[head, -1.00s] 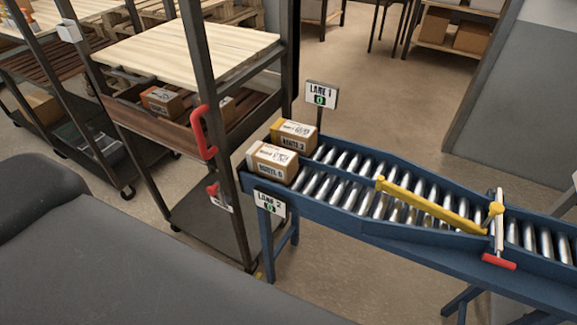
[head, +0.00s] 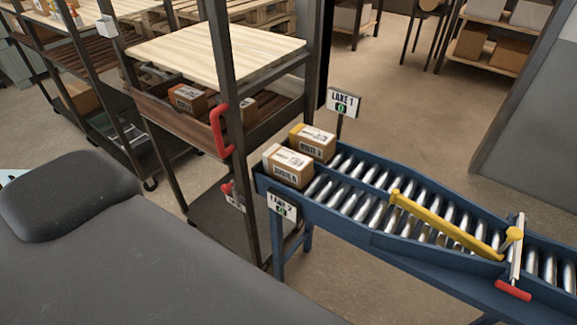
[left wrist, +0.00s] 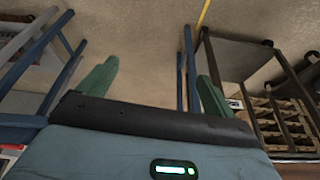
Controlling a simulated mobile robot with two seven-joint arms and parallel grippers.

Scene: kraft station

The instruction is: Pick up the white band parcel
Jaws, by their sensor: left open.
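The white band parcel (head: 289,166) is a brown box with a pale band at its left end and a label on top. It sits at the near left end of the blue roller conveyor (head: 381,243). A similar parcel with a yellow band (head: 312,142) sits just behind it. My left gripper (left wrist: 156,87) shows only in the left wrist view, its two green fingers apart with nothing between them. No parcel can be made out in that view. My right gripper is in neither view.
A dark metal rack (head: 228,115) with a wooden top and red handle stands left of the conveyor's end, holding boxes (head: 187,98) on a lower shelf. A yellow diverter bar (head: 440,222) crosses the rollers. LANE 1 sign (head: 343,103) rises behind the parcels.

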